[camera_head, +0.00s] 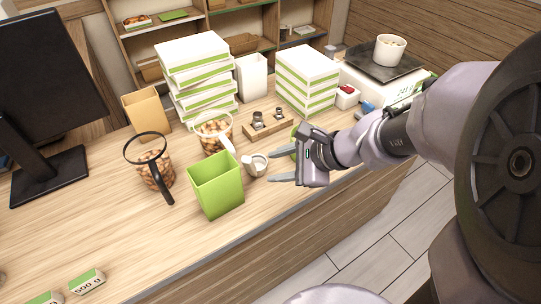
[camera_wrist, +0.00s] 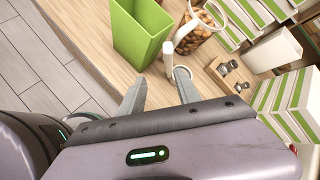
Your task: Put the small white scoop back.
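The small white scoop (camera_head: 257,165) sits on the wooden counter just right of the green bin, close beside the handle end of the white-rimmed nut jar. In the wrist view the scoop (camera_wrist: 169,52) shows beyond my fingertips, its round part partly behind the right finger. My gripper (camera_head: 269,166) is open and low over the counter, its fingers pointing left at the scoop. In the wrist view my gripper (camera_wrist: 160,78) shows two spread fingers with nothing held between them. I cannot tell whether a finger touches the scoop.
The green bin (camera_head: 216,187) stands close left of the scoop. The white-rimmed nut jar (camera_head: 211,141) and a wooden block with metal weights (camera_head: 267,125) stand behind. The front-left counter is mostly clear.

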